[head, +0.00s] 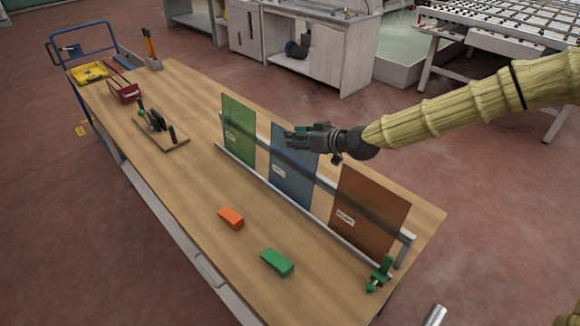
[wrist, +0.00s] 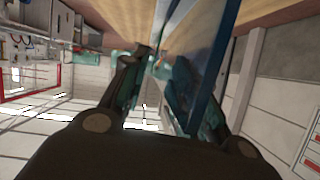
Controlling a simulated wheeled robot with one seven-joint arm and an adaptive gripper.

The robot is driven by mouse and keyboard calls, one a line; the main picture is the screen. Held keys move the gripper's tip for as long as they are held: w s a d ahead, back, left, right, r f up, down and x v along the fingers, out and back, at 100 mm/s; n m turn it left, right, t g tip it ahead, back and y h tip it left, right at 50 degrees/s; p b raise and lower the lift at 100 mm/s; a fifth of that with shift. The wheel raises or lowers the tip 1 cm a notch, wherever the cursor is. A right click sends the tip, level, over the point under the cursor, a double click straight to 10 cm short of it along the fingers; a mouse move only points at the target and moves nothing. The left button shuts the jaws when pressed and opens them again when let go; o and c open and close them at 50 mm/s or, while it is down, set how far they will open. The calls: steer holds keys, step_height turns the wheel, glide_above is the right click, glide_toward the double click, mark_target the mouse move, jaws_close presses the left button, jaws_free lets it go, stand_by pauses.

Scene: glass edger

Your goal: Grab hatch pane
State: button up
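Three tinted panes stand upright in a rack on the wooden table: a green pane (head: 238,128), a blue pane (head: 291,180) and a brown pane (head: 368,210). Each carries a small pale label too small to read, so I cannot tell which is the hatch pane. My gripper (head: 288,138) is at the top of the blue pane and hides part of its upper edge. In the wrist view, the blue pane (wrist: 216,55) runs edge-on into the space between my spread fingers (wrist: 162,72). The fingers look open; whether one touches the glass is unclear.
The rack's rail (head: 250,176) runs along the panes. An orange block (head: 231,217), a green block (head: 277,262) and a green clamp (head: 380,273) lie nearby. A tool board (head: 163,137) and red carrier (head: 124,92) are farther left.

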jaws_close()
steer(key=shift+w+r, duration=0.1)
stand_by(0.6)
